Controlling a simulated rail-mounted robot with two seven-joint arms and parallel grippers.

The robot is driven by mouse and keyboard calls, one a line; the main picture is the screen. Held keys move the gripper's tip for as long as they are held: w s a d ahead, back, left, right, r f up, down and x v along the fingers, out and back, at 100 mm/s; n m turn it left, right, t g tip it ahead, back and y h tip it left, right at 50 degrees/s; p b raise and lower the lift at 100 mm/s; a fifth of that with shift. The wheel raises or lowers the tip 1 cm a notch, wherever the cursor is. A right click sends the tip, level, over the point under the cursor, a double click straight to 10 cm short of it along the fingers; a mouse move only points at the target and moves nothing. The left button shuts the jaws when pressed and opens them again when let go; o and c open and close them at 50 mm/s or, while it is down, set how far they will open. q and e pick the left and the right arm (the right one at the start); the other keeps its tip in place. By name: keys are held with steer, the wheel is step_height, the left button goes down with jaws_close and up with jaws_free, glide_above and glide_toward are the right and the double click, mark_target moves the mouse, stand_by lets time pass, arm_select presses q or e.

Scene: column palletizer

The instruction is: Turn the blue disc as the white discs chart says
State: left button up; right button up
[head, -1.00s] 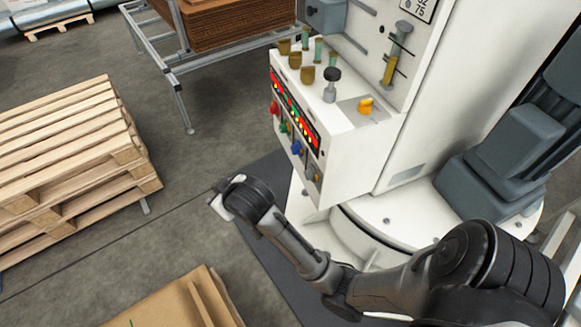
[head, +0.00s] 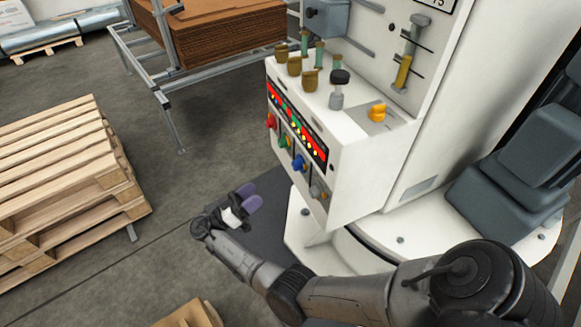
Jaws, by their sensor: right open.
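The blue disc (head: 298,163) is a small knob on the front face of the white control box (head: 350,160). It sits in a slanting row between a green knob (head: 283,140) and a grey knob (head: 317,190). My right gripper (head: 249,197) is open and empty, with purple finger pads. It is in front of the box, left of and lower in the picture than the blue disc, and apart from it. I cannot make out a chart of white discs; only the cut-off edge of a sign (head: 432,3) shows at the top. My left gripper is not in view.
A red knob (head: 271,121) ends the row, under a strip of red, green and yellow lights (head: 296,128). Brass and green pegs and a black-topped knob (head: 339,88) stand on the box. Stacked wooden pallets (head: 60,180) stand left. The floor between is clear.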

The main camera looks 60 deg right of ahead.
mark_target(294, 168)
steer(key=s+d+r+m, duration=0.1)
steer(key=s+d, duration=0.1)
steer(key=d, duration=0.1)
steer(key=s+d+r+m, duration=0.1)
steer(key=s+d+r, duration=0.1)
steer(key=d, duration=0.1)
steer(key=s+d+r+m+p, duration=0.1)
steer(key=s+d, duration=0.1)
steer(key=d, duration=0.1)
steer(key=shift+s+r, duration=0.25)
steer(key=shift+x, duration=0.8)
steer(key=shift+d, duration=0.1)
steer(key=c, duration=0.9)
steer(key=shift+r+n, duration=0.1)
steer(key=shift+n, duration=0.2)
